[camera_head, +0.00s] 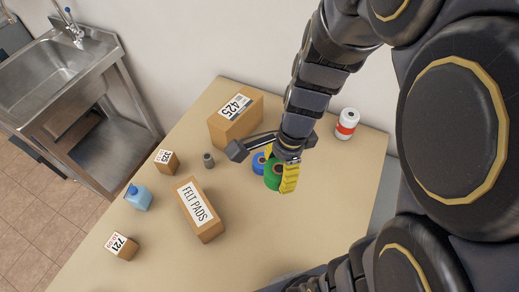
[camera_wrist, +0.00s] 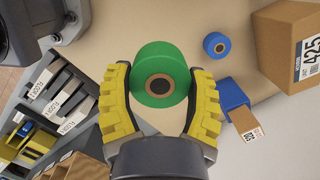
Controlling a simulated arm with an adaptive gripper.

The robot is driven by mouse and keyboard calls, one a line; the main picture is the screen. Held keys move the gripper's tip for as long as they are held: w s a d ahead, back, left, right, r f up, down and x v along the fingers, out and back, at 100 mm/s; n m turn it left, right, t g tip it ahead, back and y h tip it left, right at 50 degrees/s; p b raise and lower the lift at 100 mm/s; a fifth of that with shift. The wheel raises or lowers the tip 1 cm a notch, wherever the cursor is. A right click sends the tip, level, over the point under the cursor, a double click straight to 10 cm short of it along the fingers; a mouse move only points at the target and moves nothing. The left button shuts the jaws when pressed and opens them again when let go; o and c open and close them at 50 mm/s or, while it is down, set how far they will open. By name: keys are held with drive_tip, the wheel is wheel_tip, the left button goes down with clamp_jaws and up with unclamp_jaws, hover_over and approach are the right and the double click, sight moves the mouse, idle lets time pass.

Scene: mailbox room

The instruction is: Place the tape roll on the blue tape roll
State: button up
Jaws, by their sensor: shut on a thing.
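My gripper (camera_wrist: 160,98) has yellow ribbed fingers and is shut on a green tape roll (camera_wrist: 150,62). The roll sits between the fingertips, its brown core facing the wrist camera. In the head view my gripper (camera_head: 287,176) and the green tape roll (camera_head: 271,176) are over the table, the roll partly hidden by a finger. The blue tape roll (camera_head: 258,163) shows just left of and behind the green roll. In the wrist view the blue tape roll (camera_wrist: 217,44) lies apart, to the upper right of the green one, with its core visible.
A large box marked 425 (camera_head: 236,117) stands behind. A red-banded white roll (camera_head: 347,123) stands right.

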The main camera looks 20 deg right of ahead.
wheel_tip(320, 180, down, 3)
drive_tip(key=shift+w+r, duration=0.1)
drive_tip(key=shift+r, duration=0.05)
drive_tip(key=w+d+f, duration=0.1)
drive_tip(key=w+f, duration=0.3)
drive_tip(key=w, duration=0.4)
hover_over(261, 161)
drive_tip(key=s, duration=0.1)
wheel_tip(261, 161, down, 5)
drive_tip(key=shift+s+r, duration=0.1)
drive_tip(key=shift+r, duration=0.1)
drive_tip(key=shift+w+d+f, duration=0.15)
drive_tip(key=shift+w+f, duration=0.55)
drive_tip(key=shift+f, duration=1.55)
drive_tip(key=o, duration=1.1)
drive_tip(key=shift+f, duration=0.15)
